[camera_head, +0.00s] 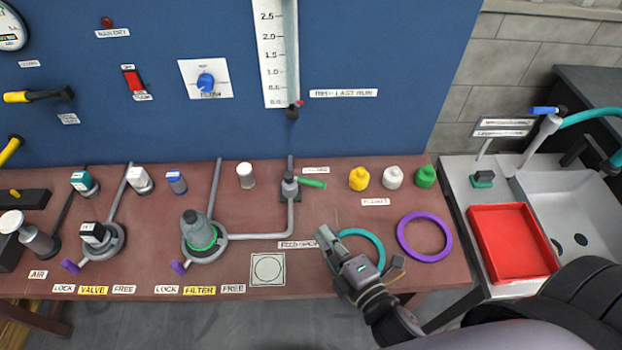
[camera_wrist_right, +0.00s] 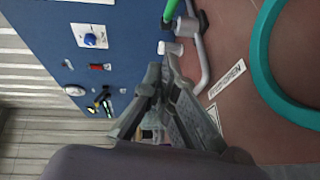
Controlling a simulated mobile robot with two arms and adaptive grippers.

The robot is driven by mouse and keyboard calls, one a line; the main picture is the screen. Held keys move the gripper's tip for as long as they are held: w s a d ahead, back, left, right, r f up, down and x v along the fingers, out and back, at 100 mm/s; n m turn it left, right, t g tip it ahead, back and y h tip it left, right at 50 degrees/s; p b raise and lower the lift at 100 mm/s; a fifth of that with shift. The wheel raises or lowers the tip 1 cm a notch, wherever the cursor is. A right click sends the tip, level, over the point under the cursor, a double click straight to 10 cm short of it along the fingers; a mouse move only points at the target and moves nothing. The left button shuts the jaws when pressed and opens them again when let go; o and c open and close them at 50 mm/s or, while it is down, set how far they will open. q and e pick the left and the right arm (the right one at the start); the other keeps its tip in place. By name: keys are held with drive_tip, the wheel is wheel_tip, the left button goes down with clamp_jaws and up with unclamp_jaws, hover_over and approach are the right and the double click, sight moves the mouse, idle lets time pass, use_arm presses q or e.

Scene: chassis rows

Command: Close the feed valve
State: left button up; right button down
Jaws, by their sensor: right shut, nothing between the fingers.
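The feed valve (camera_head: 290,186) is a grey body on the bench pipe with a green lever (camera_head: 311,183) pointing right. The lever also shows at the top edge of the right wrist view (camera_wrist_right: 171,10), partly cut off. A small label (camera_head: 316,170) lies just behind the lever, and another label (camera_head: 298,245) lies in front of the pipe; their words are hard to read in the head view. My right gripper (camera_head: 325,234) is shut and empty, in front of and right of the valve, apart from the lever. My left gripper is not in view.
A teal ring (camera_head: 380,252) lies beside my right gripper, with a purple ring (camera_head: 447,247) further right. Yellow, white and green caps (camera_head: 426,176) stand behind. Left are a grey vessel (camera_head: 197,230) and pipes. A red tray (camera_head: 482,243) sits by the sink.

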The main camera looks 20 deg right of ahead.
drive_tip(key=p, duration=0.3)
approach(300, 180)
drive_tip(key=w+a, duration=0.2)
drive_tip(key=a, duration=0.1)
drive_tip(key=shift+w+d+f+m, duration=0.15)
drive_tip(key=shift+w+d+m, duration=0.25)
drive_tip(key=shift+w+d, duration=0.3)
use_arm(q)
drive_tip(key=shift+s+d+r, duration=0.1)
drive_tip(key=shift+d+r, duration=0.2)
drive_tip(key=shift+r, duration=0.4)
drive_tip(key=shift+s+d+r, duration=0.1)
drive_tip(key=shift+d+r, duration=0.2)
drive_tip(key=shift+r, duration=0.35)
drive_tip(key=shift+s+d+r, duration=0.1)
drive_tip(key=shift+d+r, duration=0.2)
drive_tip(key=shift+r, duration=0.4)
use_arm(e)
drive_tip(key=shift+w+d+f, duration=0.2)
drive_tip(key=shift+w+d, duration=0.1)
drive_tip(key=shift+w, duration=0.1)
use_arm(q)
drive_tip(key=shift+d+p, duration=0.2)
drive_tip(key=shift+p, duration=0.15)
